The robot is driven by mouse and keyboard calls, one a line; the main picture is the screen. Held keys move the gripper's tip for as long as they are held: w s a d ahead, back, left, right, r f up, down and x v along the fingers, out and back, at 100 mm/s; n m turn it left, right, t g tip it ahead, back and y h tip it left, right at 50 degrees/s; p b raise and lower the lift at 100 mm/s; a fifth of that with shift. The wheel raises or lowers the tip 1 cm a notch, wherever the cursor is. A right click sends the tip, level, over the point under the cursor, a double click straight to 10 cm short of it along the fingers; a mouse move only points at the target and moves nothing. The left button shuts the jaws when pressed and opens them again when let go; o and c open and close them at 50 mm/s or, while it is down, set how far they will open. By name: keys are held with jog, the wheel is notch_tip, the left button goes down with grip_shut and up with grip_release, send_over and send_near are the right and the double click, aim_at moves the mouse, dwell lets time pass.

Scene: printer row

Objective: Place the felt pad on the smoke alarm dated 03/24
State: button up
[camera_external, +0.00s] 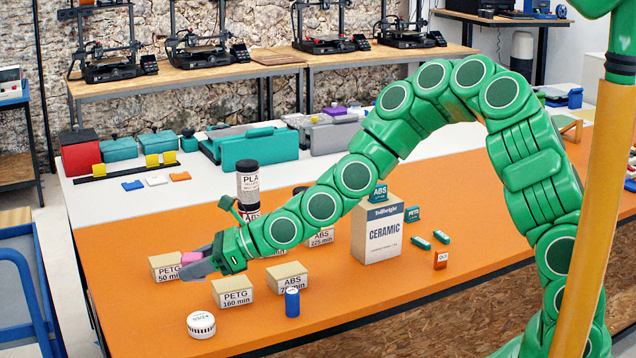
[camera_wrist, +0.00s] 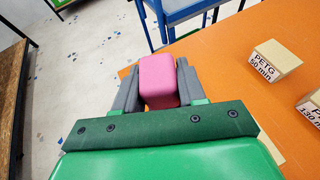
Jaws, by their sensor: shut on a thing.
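My gripper (camera_external: 196,265) is shut on a small pink block with rounded edges, which I take for the felt pad (camera_external: 190,258). In the wrist view the felt pad (camera_wrist: 158,80) sits between the two grey fingers of my gripper (camera_wrist: 160,92). It is held above the left part of the orange table, close to the PETG 50 min block in the external view. A white round ribbed disc, which looks like a smoke alarm (camera_external: 201,325), lies at the table's front left, nearer the camera than my gripper. It has dark print on top, too small to read surely.
Cream labelled blocks stand around my gripper: PETG 50 min (camera_external: 166,268), PETG 160 min (camera_external: 232,292) and an ABS block (camera_external: 289,279). A blue cylinder (camera_external: 292,303) stands in front.

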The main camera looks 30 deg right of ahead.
aim_at(200, 316)
jog(key=shift+f, duration=4.55)
jog(key=shift+f, duration=0.15)
jog(key=o, duration=1.1)
jog(key=shift+c, duration=0.2)
jog(key=shift+r, duration=0.2)
jog(key=v, duration=1.2)
